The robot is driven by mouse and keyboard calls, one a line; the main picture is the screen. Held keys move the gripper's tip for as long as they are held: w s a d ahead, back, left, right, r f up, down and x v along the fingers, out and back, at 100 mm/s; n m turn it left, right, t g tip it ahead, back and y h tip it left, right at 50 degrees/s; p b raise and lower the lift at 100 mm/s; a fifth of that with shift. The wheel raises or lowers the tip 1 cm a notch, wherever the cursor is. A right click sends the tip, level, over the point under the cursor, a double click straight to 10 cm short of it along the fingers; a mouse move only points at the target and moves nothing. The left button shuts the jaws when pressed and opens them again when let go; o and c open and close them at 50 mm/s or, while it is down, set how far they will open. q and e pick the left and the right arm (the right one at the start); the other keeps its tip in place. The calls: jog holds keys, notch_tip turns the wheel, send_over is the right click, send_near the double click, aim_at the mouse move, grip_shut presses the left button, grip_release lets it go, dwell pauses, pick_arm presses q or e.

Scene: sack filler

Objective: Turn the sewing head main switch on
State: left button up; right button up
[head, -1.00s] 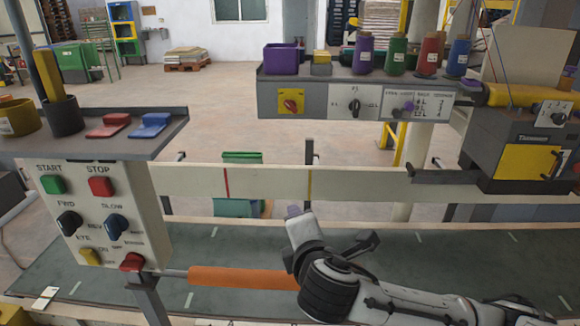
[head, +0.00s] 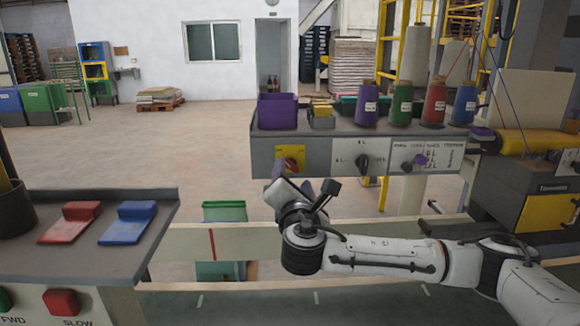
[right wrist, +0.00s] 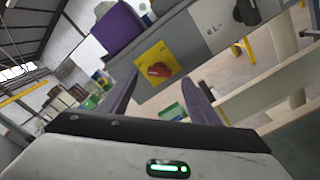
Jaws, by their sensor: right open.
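A red rotary knob (head: 291,164) on a yellow plate (head: 285,153) sits at the left of the grey control panel's front face. It looks like a main switch; its lettering is too small to read. In the right wrist view the red knob (right wrist: 159,70) shows clearly on its yellow plate, ahead of and between my fingers. My right gripper (head: 291,183) is just below and in front of the knob in the head view, partly covering the plate's lower edge. The right gripper (right wrist: 161,82) is open and empty, apart from the knob. My left gripper is not in view.
A purple bin (head: 277,112) and thread spools stand on the panel's shelf. A pale rail (head: 240,243) runs below.

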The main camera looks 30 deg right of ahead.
aim_at(291, 168)
jog(key=x, duration=0.5)
jog(key=shift+a, duration=0.15)
jog(key=shift+f, duration=0.1)
jog(key=c, duration=1.1)
